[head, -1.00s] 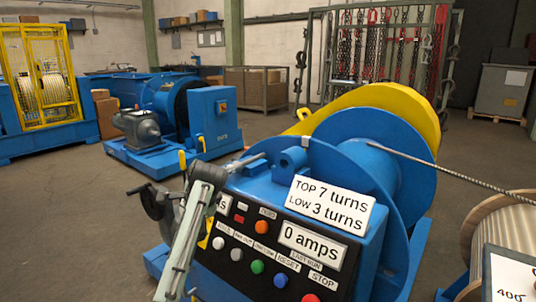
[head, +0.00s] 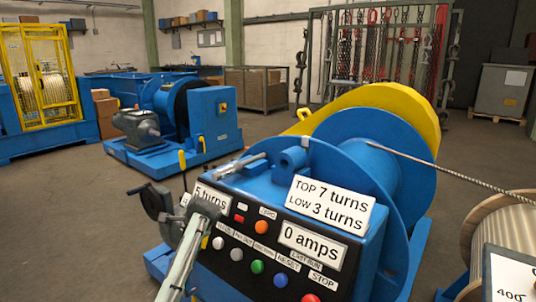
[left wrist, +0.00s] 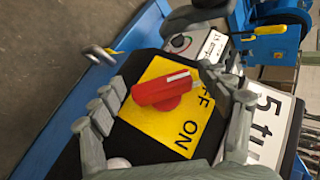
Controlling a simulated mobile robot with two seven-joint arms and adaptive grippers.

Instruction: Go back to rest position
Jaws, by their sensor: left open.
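My left gripper (head: 203,206) is low at the left end of the winch control panel (head: 268,240). In the left wrist view its spread fingers (left wrist: 160,78) frame a red rotary switch knob (left wrist: 163,91) on a yellow plate (left wrist: 181,124) with "ON" and part of "OFF" readable. The fingers are open with nothing held; contact with the knob cannot be told. In the head view the arm hides this switch. The panel shows "5 turns" (head: 211,198) and "0 amps" (head: 313,246). My right gripper is out of view.
A dark handwheel (head: 157,201) stands out at the panel's left end. The blue drum (head: 375,165) carries a rope running right. Another blue machine (head: 180,125) stands behind. Floor at lower left is clear.

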